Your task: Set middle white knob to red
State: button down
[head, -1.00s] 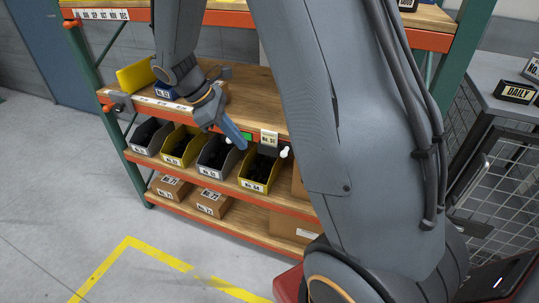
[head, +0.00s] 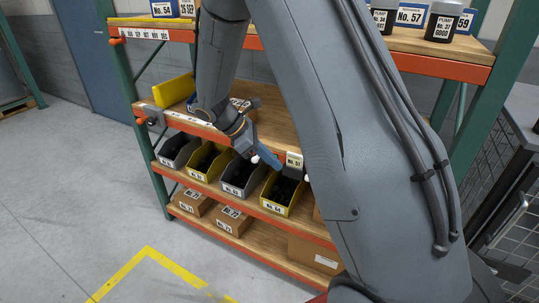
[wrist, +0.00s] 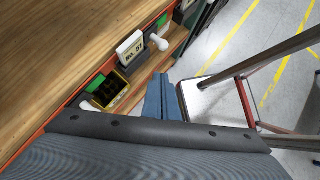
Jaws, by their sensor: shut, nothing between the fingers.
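My gripper (head: 267,157) is shut and empty, its blue fingers in front of the shelf's front edge, left of the "No. 51" label (head: 294,160). The fingers also show in the wrist view (wrist: 162,95), apart from the knob there. One white knob (head: 308,178) sits just right of the label, partly behind my arm; it is clearer in the wrist view (wrist: 158,42). A small white part (head: 255,159) shows beside the fingertips, perhaps another knob. Green patches (wrist: 95,83) and (wrist: 162,20) show on the edge. I cannot tell which knob is the middle one; no red setting is visible.
Yellow and grey bins (head: 242,176) stand on the shelf below the edge, with cardboard boxes (head: 232,221) lower down. A red-framed cart or stool (wrist: 245,100) is close to the gripper's right in the wrist view. Open floor lies left.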

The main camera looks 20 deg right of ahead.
aim_at(310, 175)
jog(key=shift+s+d+f+p, duration=0.4)
jog(key=shift+d+f, duration=0.35)
jog(key=shift+d, duration=0.4)
jog(key=shift+s+d+f+p, duration=0.35)
jog(key=shift+d+f, duration=0.45)
jog(key=shift+d, duration=0.3)
jog(key=shift+s+d+f+p, duration=0.4)
jog(key=shift+d+f, duration=0.35)
jog(key=shift+d, duration=0.4)
